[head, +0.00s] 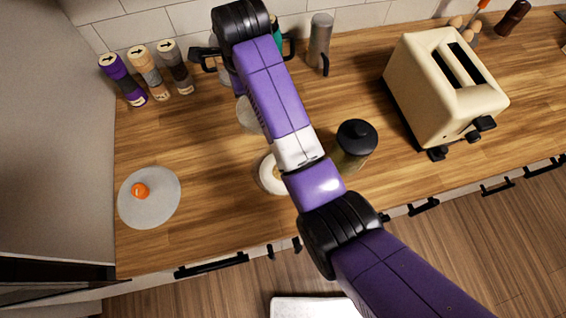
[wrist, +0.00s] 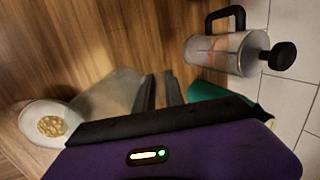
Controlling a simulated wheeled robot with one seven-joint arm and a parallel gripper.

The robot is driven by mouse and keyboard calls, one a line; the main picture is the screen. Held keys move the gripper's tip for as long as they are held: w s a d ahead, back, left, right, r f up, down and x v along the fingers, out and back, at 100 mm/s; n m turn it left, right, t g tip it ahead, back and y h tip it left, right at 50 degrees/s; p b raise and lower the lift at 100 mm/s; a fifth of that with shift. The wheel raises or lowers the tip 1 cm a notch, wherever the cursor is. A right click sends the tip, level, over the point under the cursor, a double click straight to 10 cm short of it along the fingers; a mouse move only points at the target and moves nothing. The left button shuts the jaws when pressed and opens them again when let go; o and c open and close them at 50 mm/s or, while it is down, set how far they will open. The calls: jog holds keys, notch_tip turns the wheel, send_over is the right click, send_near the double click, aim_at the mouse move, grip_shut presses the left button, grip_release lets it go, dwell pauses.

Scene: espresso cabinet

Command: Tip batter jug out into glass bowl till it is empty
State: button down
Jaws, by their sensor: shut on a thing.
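The batter jug, a pale see-through vessel, shows left of my arm in the head view (head: 249,115) and beside the fingers in the wrist view (wrist: 105,97). My gripper (wrist: 160,92) is shut on it; the arm hides the grip in the head view. The jug looks tilted, its wide end towards the glass bowl. The glass bowl looks pale, with tan lumpy contents, in the wrist view (wrist: 28,125); in the head view it is partly behind my arm (head: 265,183). I cannot see inside the jug.
A press pot (wrist: 220,52) and a teal item (wrist: 215,98) stand close to my gripper by the wall. A black-lidded jar (head: 352,155) stands right of the bowl, a toaster (head: 425,95) further right.

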jog(key=shift+w+a+f+g+h, duration=0.3)
jog(key=shift+w+f+g, duration=0.1)
jog(key=shift+w+g, duration=0.1)
jog(key=shift+w+a+f+g+h+b, duration=0.15)
jog(key=shift+w+f+g+b, duration=0.15)
jog(key=shift+b, duration=0.25)
jog(key=shift+w+a+f+g+h+b, duration=0.1)
jog(key=shift+f+g+h+b, duration=0.1)
jog(key=shift+f+b, duration=0.25)
jog(key=b, duration=0.2)
jog(key=f+g+b, duration=0.1)
jog(key=b, duration=0.1)
jog(key=shift+w+a+f+h, duration=0.15)
jog(key=shift+w+a+h, duration=0.1)
jog(key=shift+w, duration=0.15)
jog(key=shift+w+f+b, duration=0.1)
jog(key=shift+b, duration=0.55)
jog(key=shift+g+b, duration=0.3)
jog(key=shift+b, duration=0.2)
